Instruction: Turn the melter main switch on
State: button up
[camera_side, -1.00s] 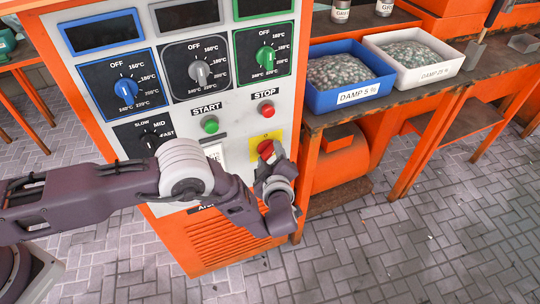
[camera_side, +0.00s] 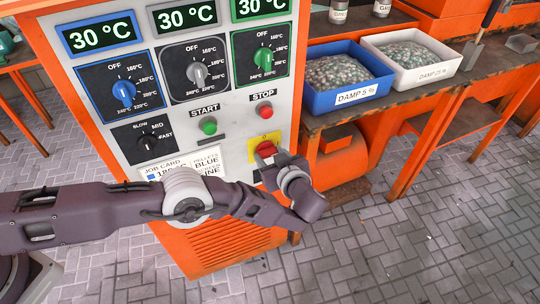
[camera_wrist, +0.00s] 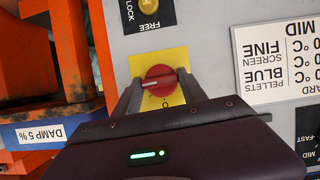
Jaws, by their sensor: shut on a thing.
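The melter main switch is a red rotary knob (camera_wrist: 158,78) on a yellow plate (camera_wrist: 171,57). In the wrist view its white mark lies roughly sideways, pointing left. My gripper (camera_wrist: 160,92) has a finger on each side of the knob and is shut on it. In the side view the red knob (camera_side: 266,148) shows just above my gripper (camera_side: 272,162), which partly covers it. Three displays at the top of the melter panel (camera_side: 232,125) are lit and read 30 °C; one is the blue-framed display (camera_side: 101,34).
Below the blue, grey and green dials are a green START button (camera_side: 208,126) and a red STOP button (camera_side: 265,110). A job card (camera_side: 180,163) sits behind my arm. A blue pellet bin (camera_side: 345,75) and white bin (camera_side: 412,60) stand on the bench to the right.

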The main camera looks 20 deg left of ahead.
jog(key=shift+m, duration=0.3)
dwell(0.5)
jog(key=o, duration=1.4)
jog(key=shift+c, duration=0.2)
jog(key=v, duration=0.7)
